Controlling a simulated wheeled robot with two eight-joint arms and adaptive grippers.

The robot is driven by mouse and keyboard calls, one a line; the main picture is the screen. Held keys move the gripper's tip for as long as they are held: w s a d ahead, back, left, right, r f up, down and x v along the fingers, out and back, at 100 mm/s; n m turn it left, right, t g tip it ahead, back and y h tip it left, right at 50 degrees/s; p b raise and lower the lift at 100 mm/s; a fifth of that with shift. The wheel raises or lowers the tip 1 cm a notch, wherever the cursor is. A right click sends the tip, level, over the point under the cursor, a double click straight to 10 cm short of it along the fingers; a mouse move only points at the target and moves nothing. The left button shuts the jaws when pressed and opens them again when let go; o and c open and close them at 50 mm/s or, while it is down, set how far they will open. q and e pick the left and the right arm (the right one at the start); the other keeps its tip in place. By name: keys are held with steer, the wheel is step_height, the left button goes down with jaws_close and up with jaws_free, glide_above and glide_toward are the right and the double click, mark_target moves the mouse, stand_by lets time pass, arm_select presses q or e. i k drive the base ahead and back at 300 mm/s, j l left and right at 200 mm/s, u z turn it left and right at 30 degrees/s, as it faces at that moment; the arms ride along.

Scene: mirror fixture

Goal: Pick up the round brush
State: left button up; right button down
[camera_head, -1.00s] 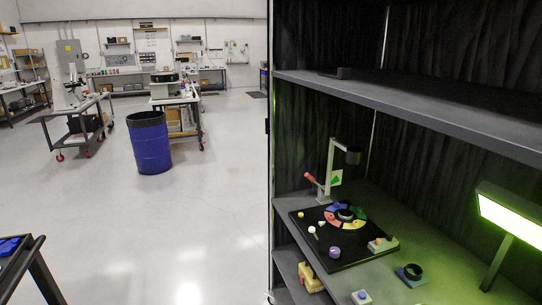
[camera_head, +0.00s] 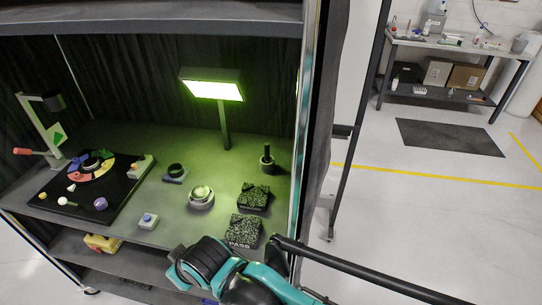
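A small dark upright piece with a round, wider lower part (camera_head: 267,160) stands at the back right of the grey shelf, beside the right post. It may be the round brush, but it is too small to be sure. A teal and black arm of mine reaches in at the bottom, in front of the shelf edge. Its gripper fingers do not show, and my other gripper is out of view.
Two speckled dark blocks (camera_head: 243,231) lie at the shelf's front right. A lit green-white lamp (camera_head: 212,89) rises behind. A black board (camera_head: 125,190) lies left.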

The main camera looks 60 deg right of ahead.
mark_target(266, 160)
steer(key=k+z, duration=0.1)
steer(key=z, duration=0.7)
steer(key=k+l+z, duration=0.1)
steer(key=z, duration=0.3)
steer(key=i+l+z, duration=0.1)
steer(key=z, duration=0.15)
steer(key=i+z, duration=0.1)
steer(key=z, duration=0.2)
steer(key=j+z, duration=0.15)
steer(key=j, duration=0.35)
steer(key=j+z, duration=0.55)
steer(key=j, duration=0.15)
steer(key=j+u, duration=0.35)
steer(key=i+j+u, duration=0.1)
steer(key=j+u, duration=0.25)
steer(key=l, duration=0.1)
